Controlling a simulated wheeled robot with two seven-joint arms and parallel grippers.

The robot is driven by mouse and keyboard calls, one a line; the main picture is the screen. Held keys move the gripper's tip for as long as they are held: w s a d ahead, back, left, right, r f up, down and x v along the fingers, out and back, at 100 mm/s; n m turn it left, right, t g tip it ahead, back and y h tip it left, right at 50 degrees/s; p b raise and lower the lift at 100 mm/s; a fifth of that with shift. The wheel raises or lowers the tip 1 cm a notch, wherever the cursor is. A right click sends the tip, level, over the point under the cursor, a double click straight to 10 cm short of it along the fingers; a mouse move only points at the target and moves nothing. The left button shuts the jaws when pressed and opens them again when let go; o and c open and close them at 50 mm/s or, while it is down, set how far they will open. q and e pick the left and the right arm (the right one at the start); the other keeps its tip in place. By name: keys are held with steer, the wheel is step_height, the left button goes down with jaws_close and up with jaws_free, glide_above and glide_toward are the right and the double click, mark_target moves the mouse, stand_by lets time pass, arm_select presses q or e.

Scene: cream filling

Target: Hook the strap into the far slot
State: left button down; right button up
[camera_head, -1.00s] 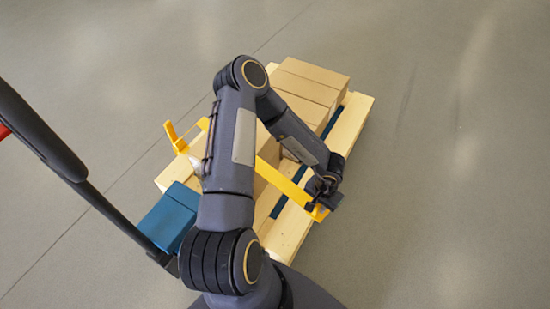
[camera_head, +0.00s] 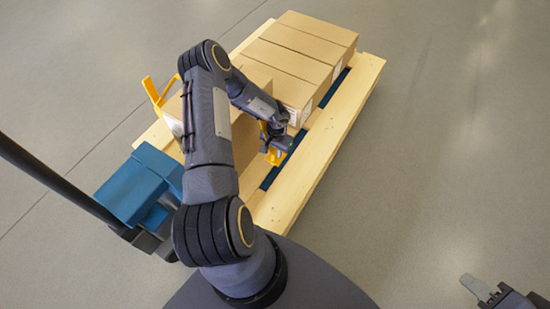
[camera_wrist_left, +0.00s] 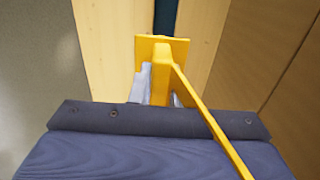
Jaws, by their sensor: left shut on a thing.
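The yellow strap (camera_wrist_left: 213,132) has a hooked end (camera_wrist_left: 161,72), held in my left gripper (camera_head: 276,146), which is shut on it. In the left wrist view the hook sticks out beyond the finger edge and the band runs to the lower right. A dark blue slot (camera_wrist_left: 165,17) lies between pale boards just beyond the hook. The slot also shows along the pallet (camera_head: 270,177) in the head view. I cannot tell whether the hook touches the boards. The strap's other, upright yellow end (camera_head: 156,92) is at the pallet's left side. My right gripper (camera_head: 488,291) is partly cut off at lower right.
Several cardboard boxes (camera_head: 290,62) stand on the wooden pallet (camera_head: 345,105), close beside my left gripper. A blue block (camera_head: 135,185) with a black bar (camera_head: 50,172) is at the left front. The floor on the right is clear.

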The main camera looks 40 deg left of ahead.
arm_select(q)
steer(key=shift+a+f, duration=0.35)
steer(key=shift+f, duration=0.1)
steer(key=shift+f+b, duration=4.7)
steer(key=shift+f, duration=0.65)
steer(key=c, duration=1.3)
jaws_free()
step_height(320, 180, up, 8)
steer(key=p, duration=0.3)
steer(key=shift+f+p, duration=0.1)
steer(key=shift+p, duration=0.25)
